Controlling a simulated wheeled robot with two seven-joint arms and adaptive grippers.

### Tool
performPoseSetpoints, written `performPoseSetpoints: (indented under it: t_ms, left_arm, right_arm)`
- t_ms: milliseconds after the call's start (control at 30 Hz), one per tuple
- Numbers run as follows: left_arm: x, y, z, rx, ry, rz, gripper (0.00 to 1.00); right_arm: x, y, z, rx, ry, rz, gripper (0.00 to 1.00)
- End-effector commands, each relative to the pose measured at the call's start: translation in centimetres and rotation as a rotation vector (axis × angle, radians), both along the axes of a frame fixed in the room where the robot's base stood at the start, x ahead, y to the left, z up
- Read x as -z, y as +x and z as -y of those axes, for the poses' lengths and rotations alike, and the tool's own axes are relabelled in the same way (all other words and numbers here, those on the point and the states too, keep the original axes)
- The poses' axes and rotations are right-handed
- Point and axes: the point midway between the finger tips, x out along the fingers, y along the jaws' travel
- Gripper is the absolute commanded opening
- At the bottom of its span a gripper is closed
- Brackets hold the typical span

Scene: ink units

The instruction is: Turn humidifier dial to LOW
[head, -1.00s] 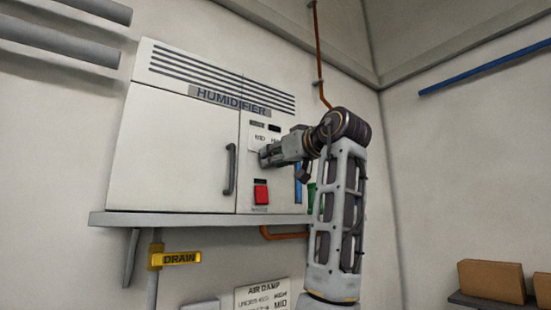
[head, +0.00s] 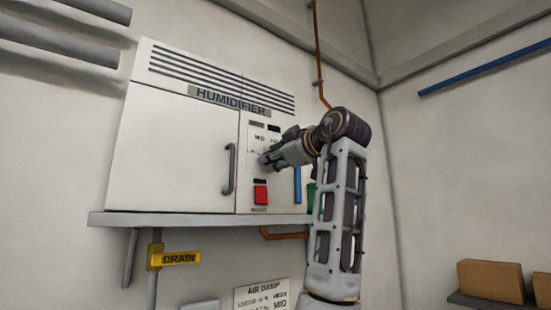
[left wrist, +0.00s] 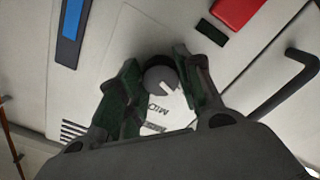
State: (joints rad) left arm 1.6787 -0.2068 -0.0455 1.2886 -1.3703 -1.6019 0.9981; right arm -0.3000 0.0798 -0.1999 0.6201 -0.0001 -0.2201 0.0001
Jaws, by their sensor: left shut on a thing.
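The humidifier (head: 180,140) is a white wall cabinet on a shelf, with a control panel on its right side. My left gripper (head: 266,161) is at this panel, below the printed labels, and covers the dial in the head view. In the left wrist view the dark round dial (left wrist: 158,78) sits between the fingertips of my left gripper (left wrist: 160,76), which is shut on it. A pale mark on the dial points to the lower right there. The MID label (left wrist: 155,110) shows just below the dial in that view. The LOW label cannot be made out. My right gripper is not in view.
A red switch (head: 261,195) is just below the gripper, and a blue strip (head: 298,185) is to its right. A door handle (head: 229,168) stands out to its left. The shelf (head: 190,219) runs underneath. A yellow DRAIN tag (head: 181,258) hangs below.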

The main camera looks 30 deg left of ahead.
Motion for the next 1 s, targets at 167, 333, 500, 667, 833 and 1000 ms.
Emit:
performPoseSetpoints:
  t_ms: [167, 333, 500, 667, 833, 1000]
  left_arm:
    - [0.06, 0.03, 0.01, 0.000, -0.022, 0.049, 0.12]
    - [0.06, 0.03, 0.01, -0.001, -0.030, 0.068, 0.12]
    - [0.08, 0.03, 0.01, -0.001, -0.031, 0.070, 0.12]
    - [0.08, 0.04, 0.02, 0.000, -0.032, 0.070, 0.12]
    - [0.08, 0.04, 0.01, 0.000, -0.032, 0.069, 0.55]
    - [0.04, 0.03, 0.01, 0.000, -0.030, 0.070, 0.57]
  right_arm:
    - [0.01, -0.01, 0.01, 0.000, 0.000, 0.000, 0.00]
    - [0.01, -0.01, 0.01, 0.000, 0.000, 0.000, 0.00]
    - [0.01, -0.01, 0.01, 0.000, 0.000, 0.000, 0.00]
    - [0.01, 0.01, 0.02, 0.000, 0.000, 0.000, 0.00]
    - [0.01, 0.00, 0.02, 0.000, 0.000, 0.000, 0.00]
    - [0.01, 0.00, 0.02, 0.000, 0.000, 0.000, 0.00]
